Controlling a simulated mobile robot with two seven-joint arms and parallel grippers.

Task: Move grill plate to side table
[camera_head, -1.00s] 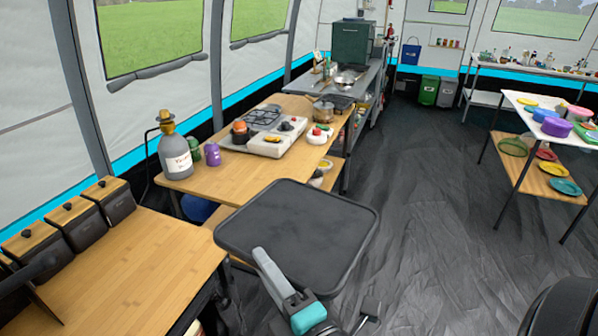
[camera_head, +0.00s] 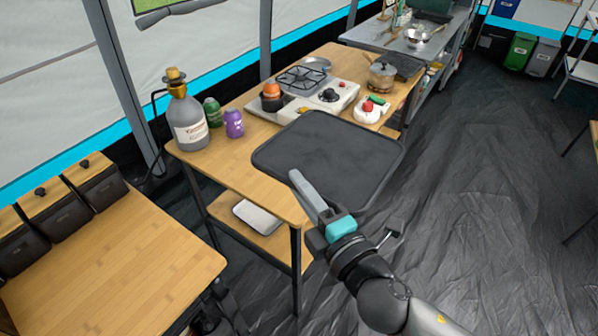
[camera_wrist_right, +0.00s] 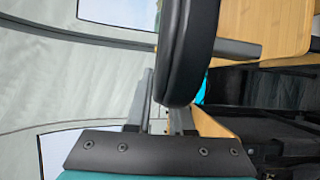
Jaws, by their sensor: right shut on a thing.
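The grill plate (camera_head: 328,162) is a flat dark grey rectangle with rounded corners and a raised rim. My right gripper (camera_head: 306,190) is shut on its near edge and holds it in the air, nearly level. In the right wrist view the dark plate (camera_wrist_right: 186,50) sits edge-on between the fingers. The plate overlaps the right front of a wooden table (camera_head: 225,165) in the picture; its height above the tabletop is hard to tell. My left gripper is not in view.
The farther wooden table carries a stove (camera_head: 315,92), a pot (camera_head: 382,76), a grey bottle (camera_head: 186,115), a purple jar (camera_head: 233,124) and a green jar (camera_head: 212,112). Dark boxes (camera_head: 95,183) line the near table's back.

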